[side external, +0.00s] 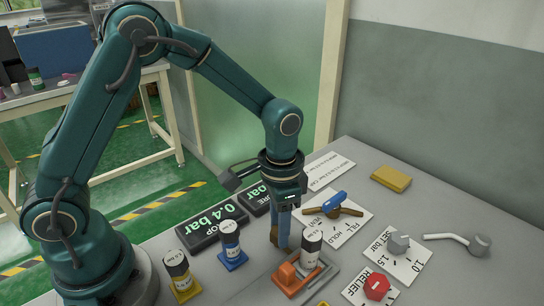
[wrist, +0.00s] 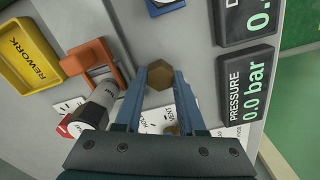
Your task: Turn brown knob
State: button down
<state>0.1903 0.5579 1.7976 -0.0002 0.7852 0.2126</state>
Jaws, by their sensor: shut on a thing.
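In the wrist view, the brown hexagonal knob (wrist: 159,86) sits between the blue fingers of my gripper (wrist: 168,80), on the grey bench. My gripper is shut on it. In the side view my gripper (side external: 282,238) points straight down to the bench, just left of the clamped column.
A column (side external: 312,241) stands in an orange clamp (side external: 288,278) close beside my gripper. Blue-based (side external: 231,245) and yellow-based (side external: 179,275) columns stand left. Displays (wrist: 246,98) stand nearby.

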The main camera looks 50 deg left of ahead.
jog(key=shift+s+m, duration=0.1)
jog(key=shift+m, duration=0.4)
jog(key=c, duration=0.5)
grip_release()
jog(key=shift+r, duration=0.1)
jog(key=shift+r, duration=2.5)
